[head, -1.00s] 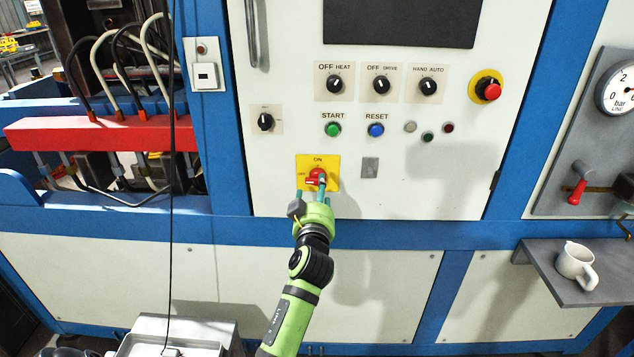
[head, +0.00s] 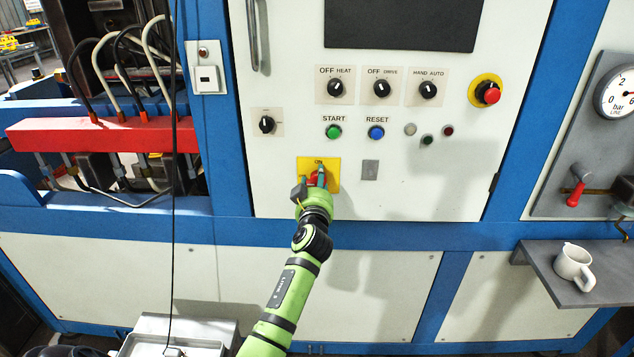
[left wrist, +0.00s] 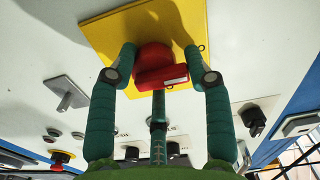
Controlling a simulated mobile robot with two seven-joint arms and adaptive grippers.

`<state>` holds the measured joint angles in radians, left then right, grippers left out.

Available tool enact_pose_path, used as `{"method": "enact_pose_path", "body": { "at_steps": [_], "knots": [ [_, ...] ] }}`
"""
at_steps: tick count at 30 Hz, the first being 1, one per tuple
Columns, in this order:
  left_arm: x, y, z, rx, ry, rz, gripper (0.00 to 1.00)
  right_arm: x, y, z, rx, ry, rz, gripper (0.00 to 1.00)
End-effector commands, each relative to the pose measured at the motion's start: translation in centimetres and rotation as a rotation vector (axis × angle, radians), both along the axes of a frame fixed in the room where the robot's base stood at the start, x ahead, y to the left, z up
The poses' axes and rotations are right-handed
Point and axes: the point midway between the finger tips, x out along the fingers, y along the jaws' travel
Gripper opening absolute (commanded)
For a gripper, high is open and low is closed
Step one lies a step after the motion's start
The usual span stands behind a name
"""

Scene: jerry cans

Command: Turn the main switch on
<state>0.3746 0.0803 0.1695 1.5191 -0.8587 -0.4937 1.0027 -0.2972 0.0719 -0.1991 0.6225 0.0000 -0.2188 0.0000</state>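The main switch is a red rotary knob on a yellow plate (head: 332,186) marked ON at the top, low on the white cabinet door. In the head view, my left gripper (head: 312,184) covers most of the red knob. In the left wrist view, the red knob (left wrist: 155,60) shows between my two outer fingers, with its bar lying roughly crosswise. The left gripper (left wrist: 161,60) is open, with its fingertips on either side of the knob and narrow gaps visible. A third finger stands in the middle. Contact cannot be told. My right gripper is not in view.
Above are the START button (head: 333,132), RESET button (head: 376,132), several black selector knobs and a red emergency stop (head: 488,93). A grey plate (head: 370,170) sits right of the switch. A shelf (head: 560,283) with a white jug (head: 573,265) juts out at right.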

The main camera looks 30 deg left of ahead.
Motion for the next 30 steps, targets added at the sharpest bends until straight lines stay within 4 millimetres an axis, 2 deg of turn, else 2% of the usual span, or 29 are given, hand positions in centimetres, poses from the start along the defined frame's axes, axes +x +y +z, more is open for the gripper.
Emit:
{"method": "enact_pose_path", "body": {
  "at_steps": [30],
  "knots": [
    [0.30,-0.66,0.58,0.104,0.048,-0.014,0.15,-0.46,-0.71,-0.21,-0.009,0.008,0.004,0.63]
  ]
}}
